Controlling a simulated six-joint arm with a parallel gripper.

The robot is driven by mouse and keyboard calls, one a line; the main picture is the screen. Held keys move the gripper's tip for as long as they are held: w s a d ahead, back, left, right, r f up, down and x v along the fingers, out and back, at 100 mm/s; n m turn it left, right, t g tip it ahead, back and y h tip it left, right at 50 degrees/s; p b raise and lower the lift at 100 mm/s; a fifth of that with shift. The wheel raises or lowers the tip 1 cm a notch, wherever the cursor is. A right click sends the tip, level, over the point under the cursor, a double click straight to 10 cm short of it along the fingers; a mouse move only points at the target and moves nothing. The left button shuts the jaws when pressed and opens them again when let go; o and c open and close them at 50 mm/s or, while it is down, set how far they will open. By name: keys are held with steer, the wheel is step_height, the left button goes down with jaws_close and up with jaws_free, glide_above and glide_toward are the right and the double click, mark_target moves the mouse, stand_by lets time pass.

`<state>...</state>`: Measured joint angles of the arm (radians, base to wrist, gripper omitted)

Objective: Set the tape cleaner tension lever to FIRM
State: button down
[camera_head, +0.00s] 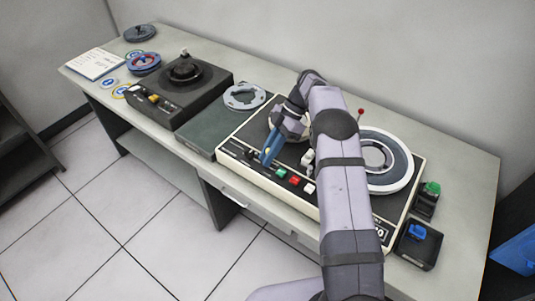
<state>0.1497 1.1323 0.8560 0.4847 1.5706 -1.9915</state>
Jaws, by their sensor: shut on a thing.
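The tape cleaner (405,208) is the cream-edged machine with a dark top at the right of the table. My gripper (268,158), with blue fingers, is low over the left part of its front panel. The fingers are shut on what appears to be the tension lever, just left of the green button (281,173). A small yellowish bit shows by the fingertips. The fingers hide most of the lever, and its setting and the FIRM mark cannot be read.
Red (295,181) and white (309,188) buttons sit right of the green one. A large reel (399,172) and a red-tipped stick (361,112) are behind my arm. A dark machine (170,108) stands left. Small trays (430,262) are at the right edge.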

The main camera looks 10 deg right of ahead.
steer(key=shift+s+f, duration=0.1)
steer(key=c, duration=1.9)
jaws_free()
steer(key=shift+o, duration=0.2)
steer(key=shift+d, duration=0.1)
steer(key=shift+b+v, duration=0.6)
steer(key=shift+v, duration=2.15)
steer(key=shift+p+v, duration=0.85)
steer(key=shift+p, duration=0.25)
